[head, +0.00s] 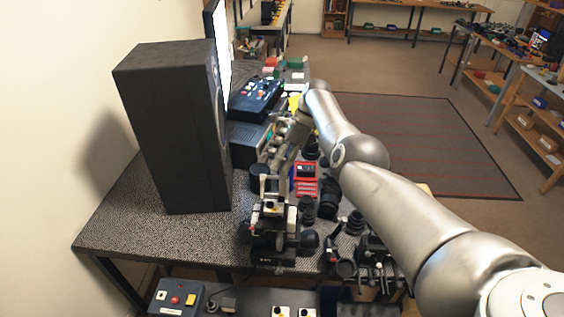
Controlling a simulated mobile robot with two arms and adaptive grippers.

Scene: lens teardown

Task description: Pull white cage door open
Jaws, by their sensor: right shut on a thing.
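My right arm comes in from the right, bends over the table and reaches down to its front part. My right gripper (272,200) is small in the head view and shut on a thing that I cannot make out. It is just above a dark device (278,242) with white and yellow parts near the table's front edge. I cannot pick out a white cage door; it may be hidden behind the gripper or among the crowded parts. My left gripper is not in view.
A tall black speaker (165,130) stands at the left of the speckled table (125,217). A monitor (221,55), a blue control box (256,98), a red box (305,180) and dark lens parts (329,198) crowd it. The table's front left corner is clear.

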